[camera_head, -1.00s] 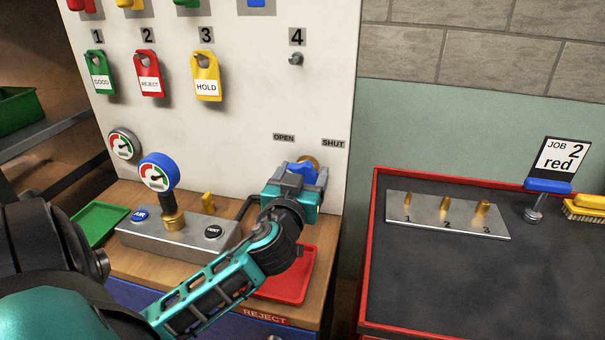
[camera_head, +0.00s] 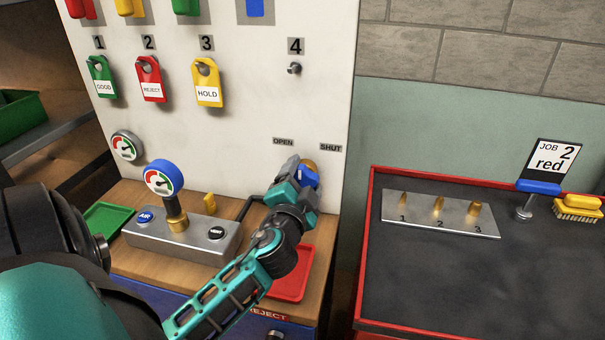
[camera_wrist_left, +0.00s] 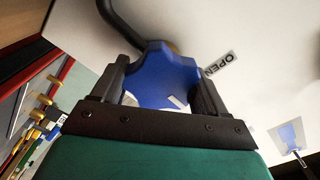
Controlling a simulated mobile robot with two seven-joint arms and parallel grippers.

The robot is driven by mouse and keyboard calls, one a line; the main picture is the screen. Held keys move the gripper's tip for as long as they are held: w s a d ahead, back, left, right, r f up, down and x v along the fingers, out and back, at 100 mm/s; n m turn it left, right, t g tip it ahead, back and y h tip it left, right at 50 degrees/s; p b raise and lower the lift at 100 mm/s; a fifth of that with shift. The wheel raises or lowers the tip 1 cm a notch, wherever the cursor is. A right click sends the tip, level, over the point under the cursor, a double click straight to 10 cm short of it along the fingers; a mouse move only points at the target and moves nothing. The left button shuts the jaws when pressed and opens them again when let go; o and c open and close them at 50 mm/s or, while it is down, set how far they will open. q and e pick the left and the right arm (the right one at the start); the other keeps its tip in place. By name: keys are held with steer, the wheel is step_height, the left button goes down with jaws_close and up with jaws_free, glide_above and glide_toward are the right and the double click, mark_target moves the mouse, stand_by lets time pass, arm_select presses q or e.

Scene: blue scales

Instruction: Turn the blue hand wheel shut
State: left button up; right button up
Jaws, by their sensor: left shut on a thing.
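The blue hand wheel (camera_head: 309,175) is on the white panel, below the OPEN label (camera_head: 283,141) and SHUT label (camera_head: 330,147). My left gripper (camera_head: 297,180) is shut on it and hides much of it in the head view. In the left wrist view the wheel (camera_wrist_left: 162,78) sits between the two dark fingers (camera_wrist_left: 160,88), one on each side, with a white mark near its lower edge. The gripper is tilted relative to the panel. My right gripper is not in view.
A metal block with a blue-rimmed gauge (camera_head: 163,178) stands left of my arm on the wooden bench. A red tray (camera_head: 293,278) lies below my gripper. Tags hang above on the panel. A red-edged dark bench (camera_head: 430,290) is at the right.

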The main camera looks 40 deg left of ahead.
arm_select(q)
steer(key=m+p, duration=0.1)
steer(key=m, duration=0.4)
steer(key=shift+f+m+p, duration=0.1)
steer(key=shift+m+p, duration=0.2)
steer(key=shift+m, duration=0.1)
steer(key=m, duration=0.6)
steer(key=shift+f, duration=0.15)
steer(key=o, duration=1)
steer(key=shift+c, duration=0.2)
